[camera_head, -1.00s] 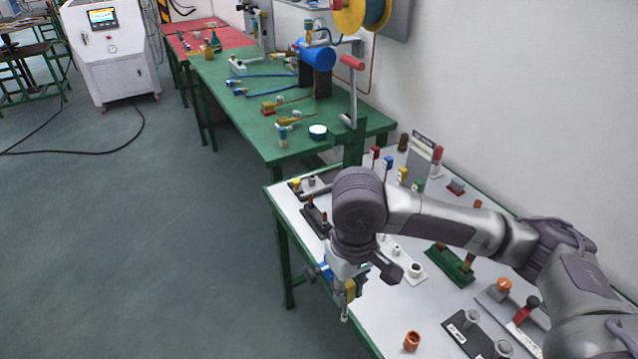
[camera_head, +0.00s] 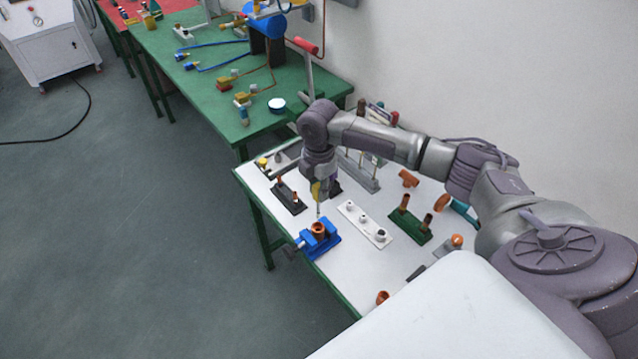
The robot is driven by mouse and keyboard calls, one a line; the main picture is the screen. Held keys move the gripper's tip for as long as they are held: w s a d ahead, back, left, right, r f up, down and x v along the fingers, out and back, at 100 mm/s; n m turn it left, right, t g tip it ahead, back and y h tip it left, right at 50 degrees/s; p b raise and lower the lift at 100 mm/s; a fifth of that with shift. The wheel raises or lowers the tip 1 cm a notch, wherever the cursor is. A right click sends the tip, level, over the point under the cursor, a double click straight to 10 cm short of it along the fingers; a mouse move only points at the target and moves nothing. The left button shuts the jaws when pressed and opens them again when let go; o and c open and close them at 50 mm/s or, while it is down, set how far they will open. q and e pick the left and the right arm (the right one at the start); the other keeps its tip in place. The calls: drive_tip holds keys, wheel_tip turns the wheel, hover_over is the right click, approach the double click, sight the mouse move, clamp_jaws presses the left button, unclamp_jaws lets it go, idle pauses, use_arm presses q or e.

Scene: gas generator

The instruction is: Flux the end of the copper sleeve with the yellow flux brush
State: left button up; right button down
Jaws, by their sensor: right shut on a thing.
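The copper sleeve (camera_head: 318,229) stands upright in a blue vise (camera_head: 322,245) at the left front edge of the white bench, its open end facing up. My right gripper (camera_head: 319,180) is just behind and above the vise, pointing down. It is shut on the yellow flux brush (camera_head: 316,190), which hangs with its tip down. The tip is close to the sleeve's upper end; whether it touches is too small to tell. My left gripper is not in view.
A white block with several fittings (camera_head: 364,224) and a green stand with copper pieces (camera_head: 410,226) are right of the vise. A dark stand (camera_head: 289,199) is to its left. A loose copper fitting (camera_head: 382,298) lies near the front edge. The green bench (camera_head: 200,95) stands behind.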

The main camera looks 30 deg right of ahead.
drive_tip(key=shift+s+d, duration=0.1)
drive_tip(key=shift+s, duration=0.05)
drive_tip(key=shift+f+b, duration=1.25)
drive_tip(key=shift+f, duration=1.45)
drive_tip(key=shift+r, duration=0.1)
drive_tip(key=shift+p, duration=0.4)
drive_tip(key=shift+p, duration=0.35)
drive_tip(key=shift+f, duration=0.2)
